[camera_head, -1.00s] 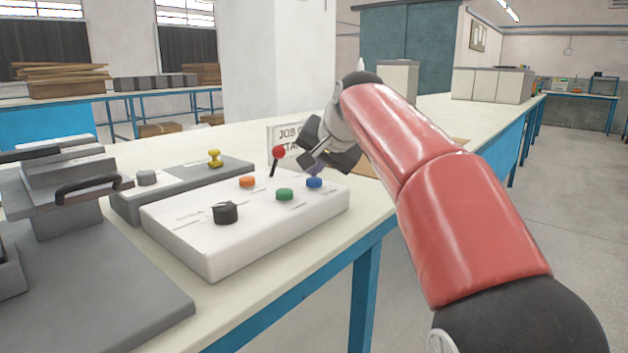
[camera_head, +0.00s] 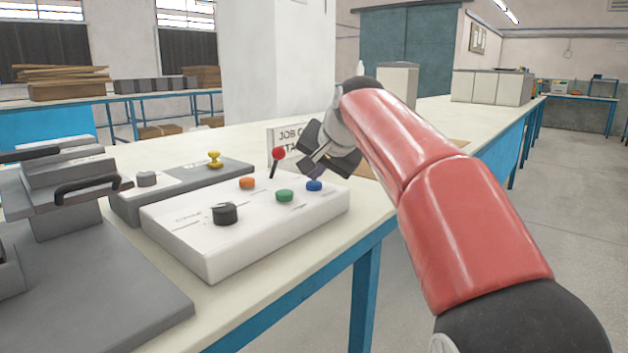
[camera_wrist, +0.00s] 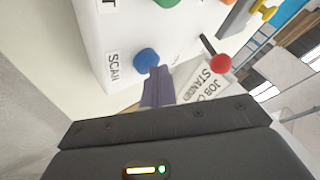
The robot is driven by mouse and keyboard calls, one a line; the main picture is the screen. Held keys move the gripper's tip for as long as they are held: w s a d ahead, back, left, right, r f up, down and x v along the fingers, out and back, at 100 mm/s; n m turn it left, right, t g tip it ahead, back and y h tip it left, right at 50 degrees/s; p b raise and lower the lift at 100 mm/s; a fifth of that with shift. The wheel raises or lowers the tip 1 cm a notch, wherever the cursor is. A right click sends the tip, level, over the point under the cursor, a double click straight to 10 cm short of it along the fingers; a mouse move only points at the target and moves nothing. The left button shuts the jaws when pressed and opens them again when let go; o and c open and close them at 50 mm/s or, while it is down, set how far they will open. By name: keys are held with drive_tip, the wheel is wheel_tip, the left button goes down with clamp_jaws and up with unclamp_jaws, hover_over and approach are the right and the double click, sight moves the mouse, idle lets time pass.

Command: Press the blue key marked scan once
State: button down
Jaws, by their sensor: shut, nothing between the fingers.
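The blue key (camera_head: 314,186) is a round button at the right end of the white control box (camera_head: 190,240). In the wrist view the blue key (camera_wrist: 147,58) sits beside a label reading SCAN (camera_wrist: 113,67). My gripper (camera_head: 308,168) is over that end of the box, close above the key. In the wrist view its shut, empty fingers (camera_wrist: 157,72) point at the key, and their tips overlap its lower edge. I cannot tell whether they touch it.
The box also carries a green key (camera_head: 285,196), an orange key (camera_head: 247,183), a black knob (camera_head: 225,214) and a red-tipped lever (camera_head: 278,153). A sign (camera_head: 285,135) stands behind. A grey box with a yellow knob (camera_head: 214,159) is to the left.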

drive_tip(key=shift+r+p, duration=0.85)
drive_tip(key=shift+r, duration=0.05)
wheel_tip(320, 180, up, 5)
drive_tip(key=p, duration=0.5)
approach(316, 185)
drive_tip(key=w+d+r, duration=0.1)
drive_tip(key=d, duration=0.1)
drive_tip(key=s+d+f+n+g+h, duration=0.1)
drive_tip(key=s+d+f, duration=0.4)
drive_tip(key=s, duration=0.4)
drive_tip(key=s+d+f+n+g+h, duration=0.1)
drive_tip(key=s+d+f+h, duration=0.1)
drive_tip(key=s+d+f, duration=0.45)
drive_tip(key=s+f+n+h, duration=0.1)
drive_tip(key=s+f, duration=0.9)
drive_tip(key=s, duration=0.3)
drive_tip(key=shift+d+g, duration=0.3)
drive_tip(key=shift+d, duration=0.1)
